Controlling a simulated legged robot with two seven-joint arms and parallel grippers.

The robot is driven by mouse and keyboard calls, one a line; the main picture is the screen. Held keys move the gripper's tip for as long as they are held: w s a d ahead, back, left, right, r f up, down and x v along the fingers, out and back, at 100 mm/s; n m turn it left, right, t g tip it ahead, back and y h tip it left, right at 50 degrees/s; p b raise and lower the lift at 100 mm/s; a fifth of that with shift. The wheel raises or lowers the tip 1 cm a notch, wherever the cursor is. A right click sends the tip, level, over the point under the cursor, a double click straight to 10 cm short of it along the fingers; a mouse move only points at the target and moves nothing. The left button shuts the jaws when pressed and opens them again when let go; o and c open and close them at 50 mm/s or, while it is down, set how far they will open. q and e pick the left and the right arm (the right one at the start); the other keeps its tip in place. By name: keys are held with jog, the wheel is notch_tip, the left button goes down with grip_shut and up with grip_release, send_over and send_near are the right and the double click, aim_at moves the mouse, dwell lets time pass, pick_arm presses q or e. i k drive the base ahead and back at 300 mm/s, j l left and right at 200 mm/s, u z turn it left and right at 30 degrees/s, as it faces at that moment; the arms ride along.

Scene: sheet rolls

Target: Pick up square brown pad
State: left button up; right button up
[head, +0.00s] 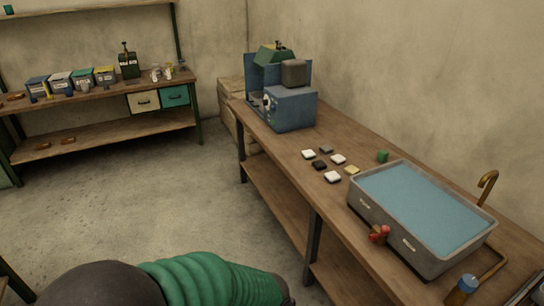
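None is plainly brown; I cannot tell which one is the brown pad. Neither of my grippers is in view.
A blue machine (290,107) stands at the table's far end. A shelf (110,95) with boxes stands far left. The floor between is clear.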

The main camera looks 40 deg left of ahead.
aim_at(338, 159)
jog(key=u, duration=0.65)
jog(key=i+j+z, duration=0.15)
jog(key=i+j, duration=0.2)
jog(key=i+j+z, duration=0.15)
jog(key=i+j, duration=0.25)
jog(key=i+j+z, duration=0.15)
jog(key=i+j, duration=0.3)
jog(key=i+j+z, duration=0.1)
jog(key=i+j, duration=0.3)
jog(key=i+j+z, duration=0.15)
jog(key=i+j, duration=0.15)
jog(key=j, duration=0.3)
jog(key=i+j+z, duration=0.15)
jog(key=i+j, duration=0.2)
jog(key=j, duration=0.2)
jog(key=i+j+z, duration=0.15)
jog(key=j, duration=0.45)
jog(key=i+j+z, duration=0.15)
jog(key=i+j, duration=0.2)
jog(key=j, duration=0.25)
